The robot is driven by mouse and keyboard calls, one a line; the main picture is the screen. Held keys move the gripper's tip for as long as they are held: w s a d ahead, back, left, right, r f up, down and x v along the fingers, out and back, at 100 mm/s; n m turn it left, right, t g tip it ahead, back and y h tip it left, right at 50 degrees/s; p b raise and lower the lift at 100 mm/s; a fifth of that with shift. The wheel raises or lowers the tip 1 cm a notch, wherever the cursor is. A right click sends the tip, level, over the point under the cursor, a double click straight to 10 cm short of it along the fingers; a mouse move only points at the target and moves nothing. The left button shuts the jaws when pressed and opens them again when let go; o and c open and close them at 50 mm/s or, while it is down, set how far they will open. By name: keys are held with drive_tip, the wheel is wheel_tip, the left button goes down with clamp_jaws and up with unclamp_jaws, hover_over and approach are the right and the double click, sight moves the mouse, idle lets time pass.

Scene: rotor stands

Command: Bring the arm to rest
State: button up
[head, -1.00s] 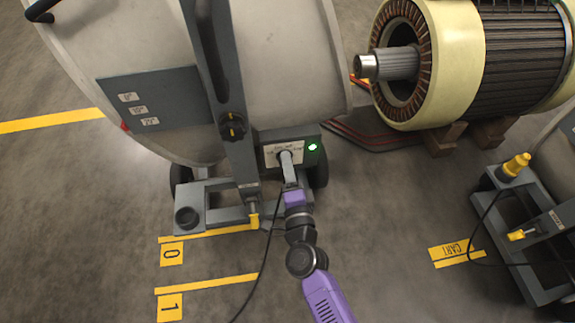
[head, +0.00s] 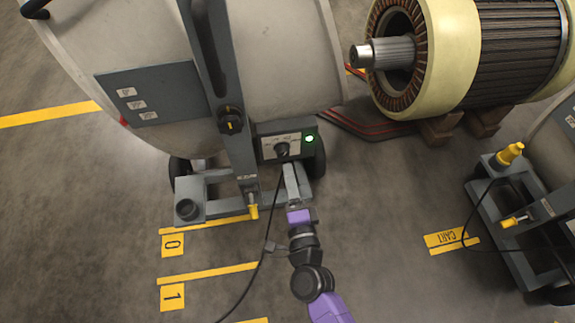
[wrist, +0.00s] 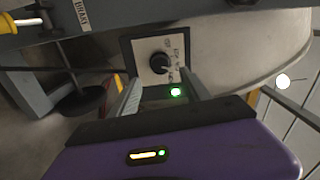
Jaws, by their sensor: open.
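My gripper (head: 289,168) is open and empty. It is just below the small control panel (head: 263,150) on the pale drum-shaped machine in the head view. The panel has a black rotary knob (head: 282,150) and a lit green lamp (head: 309,139). In the wrist view, the two grey fingers of my gripper (wrist: 161,76) point at the panel, with the knob (wrist: 160,63) showing clear beyond them. The lamp (wrist: 176,92) shows between the fingers. The fingers look apart from the knob.
The drum machine (head: 285,55) stands on a grey wheeled frame with a yellow-tipped post (head: 253,205). A wound rotor (head: 480,60) lies on wooden blocks at the upper right. A cart (head: 500,230) stands at the right. A black cable (head: 255,270) hangs beside my arm. Open floor lies between.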

drive_tip(key=shift+s+d, duration=0.1)
drive_tip(key=shift+s, duration=0.3)
idle(0.3)
drive_tip(key=s+d+r+n+y, duration=0.1)
drive_tip(key=s+d+r+n, duration=0.1)
drive_tip(key=s+r+n, duration=0.3)
drive_tip(key=s+d+r+n+g+h, duration=0.1)
drive_tip(key=s+d+r+n+h, duration=0.3)
drive_tip(key=s+d, duration=0.8)
drive_tip(key=s+d+r+n+g+h, duration=0.2)
drive_tip(key=s+d+r+n, duration=0.55)
drive_tip(key=s, duration=0.85)
wheel_tip(320, 180, up, 26)
drive_tip(key=d+m+p, duration=0.1)
drive_tip(key=m+p, duration=0.2)
drive_tip(key=p, duration=2.5)
drive_tip(key=shift+w, duration=0.3)
